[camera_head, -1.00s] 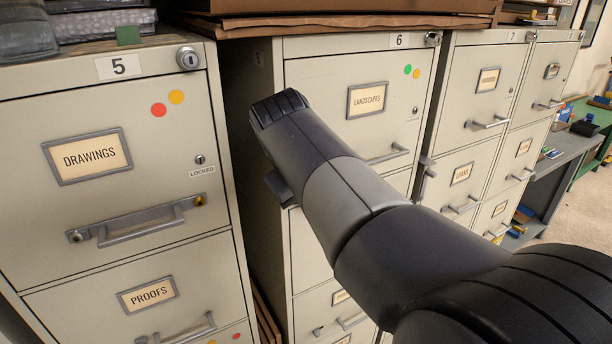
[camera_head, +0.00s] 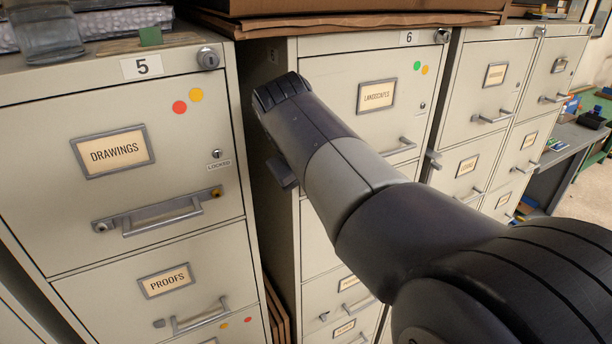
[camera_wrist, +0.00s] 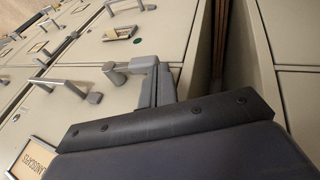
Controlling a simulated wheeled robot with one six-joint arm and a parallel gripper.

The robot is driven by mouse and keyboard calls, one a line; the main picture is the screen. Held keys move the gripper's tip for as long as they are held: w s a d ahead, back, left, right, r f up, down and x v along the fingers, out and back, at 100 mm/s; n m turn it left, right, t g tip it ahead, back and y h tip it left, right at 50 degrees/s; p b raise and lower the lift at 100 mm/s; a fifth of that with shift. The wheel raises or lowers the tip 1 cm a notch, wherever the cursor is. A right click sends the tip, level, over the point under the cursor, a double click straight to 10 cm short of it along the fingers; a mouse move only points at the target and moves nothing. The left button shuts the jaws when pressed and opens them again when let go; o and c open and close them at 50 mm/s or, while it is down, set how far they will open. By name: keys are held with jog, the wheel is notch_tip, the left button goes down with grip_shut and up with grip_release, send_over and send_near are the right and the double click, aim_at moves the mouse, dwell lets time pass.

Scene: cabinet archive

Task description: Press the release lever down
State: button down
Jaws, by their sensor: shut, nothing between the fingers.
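My gripper (camera_wrist: 163,82) is shut and empty, right beside the bar's end in the wrist view. I cannot tell whether they touch. In the head view my gripper (camera_head: 284,174) shows dark at the left front edge of cabinet 6, below and left of the Landscapes label (camera_head: 377,96).
Cabinet 5 (camera_head: 60,205), with Drawings and Proofs drawers, stands close on the left, a narrow dark gap between it and cabinet 6. More cabinets (camera_head: 478,118) stand to the right. Flat cardboard (camera_head: 345,24) lies on top of cabinet 6. A bench (camera_head: 565,150) is at far right.

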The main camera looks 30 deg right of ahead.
jog(key=a+v, duration=0.2)
jog(key=v, duration=0.8)
jog(key=shift+f+b, duration=0.15)
jog(key=shift+b, duration=0.3)
jog(key=shift+a, duration=0.1)
jog(key=d+x, duration=0.1)
jog(key=x, duration=0.7)
jog(key=shift+d, duration=0.45)
jog(key=shift+w, duration=0.15)
